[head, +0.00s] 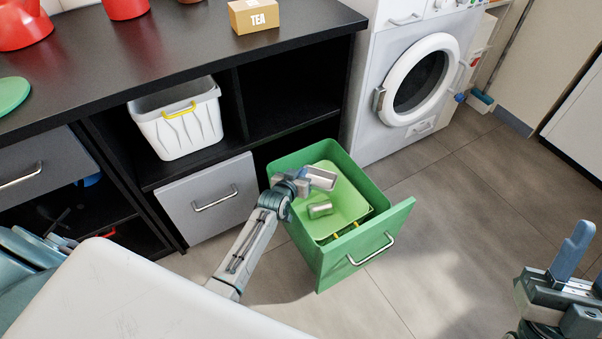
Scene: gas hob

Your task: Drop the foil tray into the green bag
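The green bag (348,196) is a light green, open-topped container with yellow parts at its front, standing inside a pulled-out green drawer (345,255). My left gripper (304,182) is above the bag's left side. A small silver-grey piece, seemingly the foil tray (321,177), is at its fingertips and appears held, above the bag's opening. The fingers partly merge with it in colour. A silver can-like item (320,209) lies lower, inside the bag. My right gripper (580,265) is at the right edge, away from the drawer and partly cut off, with its finger gap unclear.
A black counter (180,50) with a tea box (253,15) stands behind. A white basket (178,118) sits on the shelf left of the drawer, above a grey drawer front (210,198). A washing machine (415,75) stands behind right. The floor to the right is clear.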

